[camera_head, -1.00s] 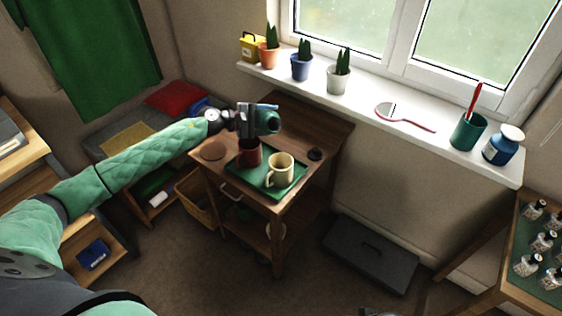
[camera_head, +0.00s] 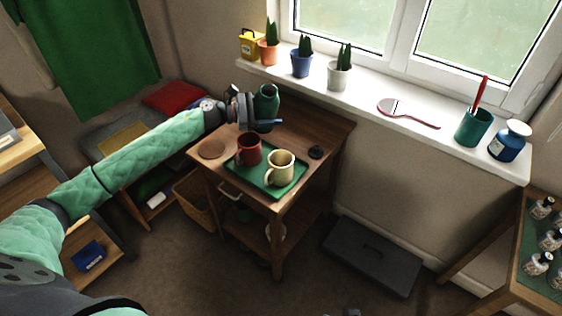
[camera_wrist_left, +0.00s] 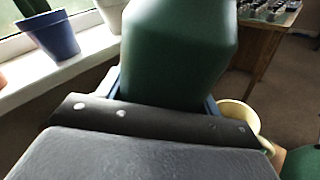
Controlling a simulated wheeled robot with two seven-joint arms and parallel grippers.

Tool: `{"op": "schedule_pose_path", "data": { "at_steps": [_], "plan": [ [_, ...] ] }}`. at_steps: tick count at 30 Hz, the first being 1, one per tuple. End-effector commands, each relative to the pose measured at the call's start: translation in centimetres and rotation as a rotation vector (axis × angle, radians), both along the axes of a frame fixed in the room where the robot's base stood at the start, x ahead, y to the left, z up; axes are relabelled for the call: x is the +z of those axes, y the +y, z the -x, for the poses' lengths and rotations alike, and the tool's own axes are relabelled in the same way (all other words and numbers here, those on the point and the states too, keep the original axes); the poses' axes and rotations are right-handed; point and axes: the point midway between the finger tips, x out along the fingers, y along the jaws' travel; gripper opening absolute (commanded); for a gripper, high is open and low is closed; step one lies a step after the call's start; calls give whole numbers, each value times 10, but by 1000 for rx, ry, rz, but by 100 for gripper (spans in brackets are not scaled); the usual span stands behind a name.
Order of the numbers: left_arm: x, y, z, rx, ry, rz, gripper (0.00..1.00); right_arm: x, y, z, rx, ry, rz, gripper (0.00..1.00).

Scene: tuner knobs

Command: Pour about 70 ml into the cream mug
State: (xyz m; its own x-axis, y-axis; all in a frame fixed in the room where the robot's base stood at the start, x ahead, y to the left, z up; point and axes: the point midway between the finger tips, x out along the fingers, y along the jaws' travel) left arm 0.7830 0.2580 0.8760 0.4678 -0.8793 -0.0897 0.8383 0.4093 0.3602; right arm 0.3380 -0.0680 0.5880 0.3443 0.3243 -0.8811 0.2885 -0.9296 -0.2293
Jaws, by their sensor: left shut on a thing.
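My left gripper (camera_head: 258,124) is shut on a dark green flask (camera_head: 267,101) and holds it nearly upright at the back of the small wooden table. The flask also fills the top middle of the left wrist view (camera_wrist_left: 175,50). The cream mug (camera_head: 281,168) stands upright on a green tray (camera_head: 263,187), in front of and a little right of the flask. Its rim shows behind the gripper in the left wrist view (camera_wrist_left: 238,117). The inside of the flask and the level in the mug cannot be made out.
A red mug (camera_head: 249,149) stands on the tray close beside the cream mug. A round brown coaster (camera_head: 212,149) and a small black object (camera_head: 316,152) lie on the wooden table.

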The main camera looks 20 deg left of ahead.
Motion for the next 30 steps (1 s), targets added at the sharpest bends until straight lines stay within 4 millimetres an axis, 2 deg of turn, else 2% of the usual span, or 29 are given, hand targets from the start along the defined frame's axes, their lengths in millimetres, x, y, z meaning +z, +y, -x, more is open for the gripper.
{"op": "schedule_pose_path", "data": {
  "at_steps": [13,21,30],
  "plan": [
    [-1,-1,1,-1,156,137,22,-47,5,-7,-15,-37,-11,36],
    [10,-2,1,0,266,233,22,-36,4,-5,-11,-28,-9,36],
    [11,-2,1,0,287,251,22,-32,4,-5,-11,-28,-9,36]
  ]
}}
